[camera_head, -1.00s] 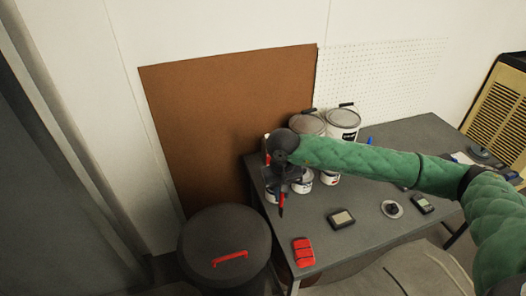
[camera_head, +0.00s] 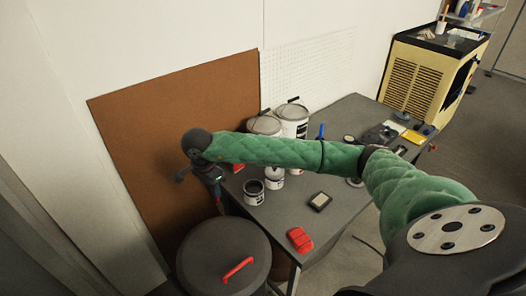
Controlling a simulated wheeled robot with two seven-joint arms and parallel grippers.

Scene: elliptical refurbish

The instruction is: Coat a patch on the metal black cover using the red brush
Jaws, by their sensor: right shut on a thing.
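My right gripper (camera_head: 214,184) hangs at the end of the green-sleeved arm, left of the table's cans. It is shut on the red brush (camera_head: 220,205), of which only a small part shows, pointing down. I cannot tell whether the brush touches the cover. No coated patch can be made out on it. My left gripper is not in view.
A dark table (camera_head: 275,222) holds an open small can (camera_head: 254,193), another small can (camera_head: 274,178), large paint buckets (camera_head: 293,120), a red object (camera_head: 300,240) and a small dark device (camera_head: 320,201). A brown board (camera_head: 180,130) leans on the wall behind.

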